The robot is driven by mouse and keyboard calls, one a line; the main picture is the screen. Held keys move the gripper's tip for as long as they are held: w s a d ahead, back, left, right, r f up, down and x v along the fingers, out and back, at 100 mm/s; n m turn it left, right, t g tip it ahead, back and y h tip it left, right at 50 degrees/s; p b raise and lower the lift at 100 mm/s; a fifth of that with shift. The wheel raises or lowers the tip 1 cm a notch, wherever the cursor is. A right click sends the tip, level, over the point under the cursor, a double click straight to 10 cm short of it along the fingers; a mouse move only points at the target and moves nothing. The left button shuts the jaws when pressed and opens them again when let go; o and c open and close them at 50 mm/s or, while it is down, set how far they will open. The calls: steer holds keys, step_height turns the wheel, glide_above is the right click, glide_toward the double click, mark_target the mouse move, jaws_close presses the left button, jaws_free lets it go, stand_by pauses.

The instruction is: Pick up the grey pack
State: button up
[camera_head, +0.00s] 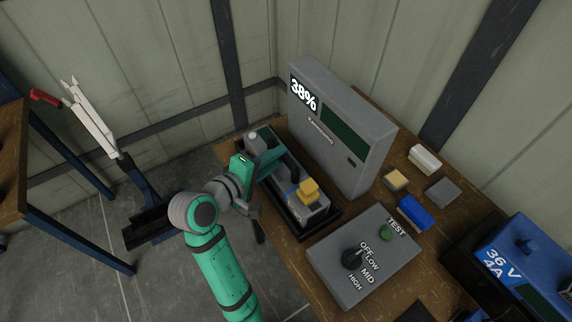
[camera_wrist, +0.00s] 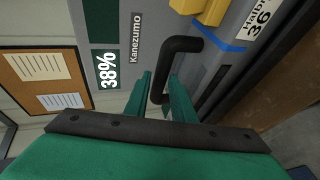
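The grey pack (camera_head: 314,212) lies in a black tray on the bench, in front of a grey display unit. It has a blue band, a yellow block (camera_head: 309,190) on top and a black handle. In the wrist view the pack (camera_wrist: 217,62) is at the upper right, and its bent black handle (camera_wrist: 181,44) runs down between my green fingers. My gripper (camera_wrist: 161,82) is at the handle, with one finger on each side. In the head view my gripper (camera_head: 268,161) is over the pack's far end. Whether the fingers press on the handle cannot be told.
The display unit (camera_head: 340,128) reads 38% and stands close behind the tray (camera_head: 303,237). A dial box (camera_head: 362,258) sits nearer. Small yellow, white, grey and blue blocks (camera_head: 412,213) and a blue 36 V unit (camera_head: 518,262) are to the right. A bike stand (camera_head: 95,125) is at left.

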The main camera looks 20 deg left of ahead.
mark_target(291, 156)
steer(key=shift+x, duration=3.85)
steer(key=shift+c, duration=0.3)
jaws_close()
steer(key=shift+a, duration=0.1)
steer(key=shift+r, duration=0.2)
